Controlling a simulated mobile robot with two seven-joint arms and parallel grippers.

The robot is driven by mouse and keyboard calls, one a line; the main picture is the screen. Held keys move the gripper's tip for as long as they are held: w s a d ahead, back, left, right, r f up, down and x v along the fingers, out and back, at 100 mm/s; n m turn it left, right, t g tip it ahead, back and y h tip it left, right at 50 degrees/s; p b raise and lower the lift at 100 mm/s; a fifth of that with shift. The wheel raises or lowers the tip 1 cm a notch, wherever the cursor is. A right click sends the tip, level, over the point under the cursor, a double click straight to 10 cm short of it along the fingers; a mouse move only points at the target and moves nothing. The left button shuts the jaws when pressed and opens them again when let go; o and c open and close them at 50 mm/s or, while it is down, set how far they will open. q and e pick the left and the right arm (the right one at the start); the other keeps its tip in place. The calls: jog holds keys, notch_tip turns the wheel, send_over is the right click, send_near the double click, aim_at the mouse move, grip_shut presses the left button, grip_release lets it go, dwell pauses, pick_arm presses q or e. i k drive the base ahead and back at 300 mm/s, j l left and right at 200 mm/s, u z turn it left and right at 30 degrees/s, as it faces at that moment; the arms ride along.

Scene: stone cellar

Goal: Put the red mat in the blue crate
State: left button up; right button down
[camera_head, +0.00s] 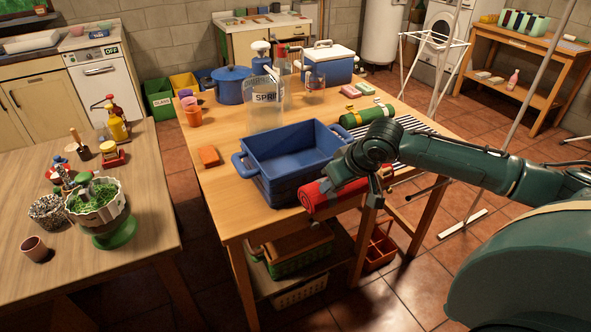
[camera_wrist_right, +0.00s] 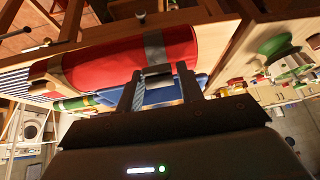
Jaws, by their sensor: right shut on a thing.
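The red mat (camera_head: 320,196) is rolled up and lies across the near right side of the blue crate (camera_head: 262,168) in the head view, by the table's front edge. I cannot tell whether it touches the table. In the right wrist view the red roll (camera_wrist_right: 105,62) has a grey band, and the fingers reach to it. My right gripper (camera_head: 356,184) is shut on the roll, outside the crate. The crate is open with an empty floor, handles at its ends; part of its blue side (camera_wrist_right: 160,95) shows behind the fingers in the wrist view. My left gripper is not in view.
Bare wood lies left of the crate.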

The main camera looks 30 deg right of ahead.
aim_at(289, 165)
jog(key=i+l, duration=0.15)
jog(key=i, duration=0.45)
jog(key=i+l+u, duration=0.1)
jog(key=i, duration=0.45)
